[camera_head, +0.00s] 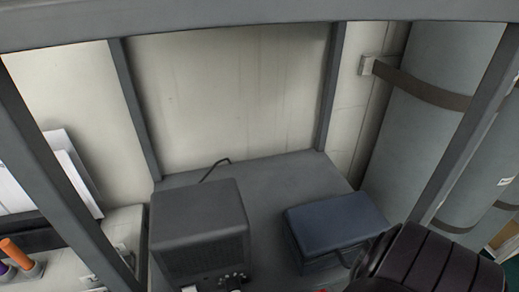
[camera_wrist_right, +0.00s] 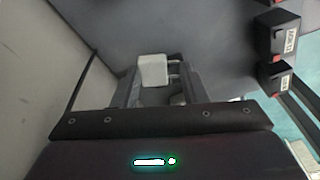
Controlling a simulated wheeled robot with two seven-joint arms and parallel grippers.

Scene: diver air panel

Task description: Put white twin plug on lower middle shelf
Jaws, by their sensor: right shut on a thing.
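The white twin plug (camera_wrist_right: 153,70) is a small white block between the fingers of my right gripper (camera_wrist_right: 158,82) in the right wrist view. Two short prongs stick out from its right side. My right gripper is shut on it. In the head view my right arm comes in at the lower right, and its gripper and the plug are not visible there. A grey shelf surface (camera_head: 272,185) lies inside the frame; I cannot tell whether it is the lower middle shelf. My left gripper is not in view.
A dark grey box unit (camera_head: 198,225) and a blue case (camera_head: 334,225) stand on the shelf, with free room between and behind them. Grey frame posts (camera_head: 136,112) bound the opening. Grey cylinders (camera_head: 425,125) stand at right. Black-and-red blocks (camera_wrist_right: 278,35) show in the wrist view.

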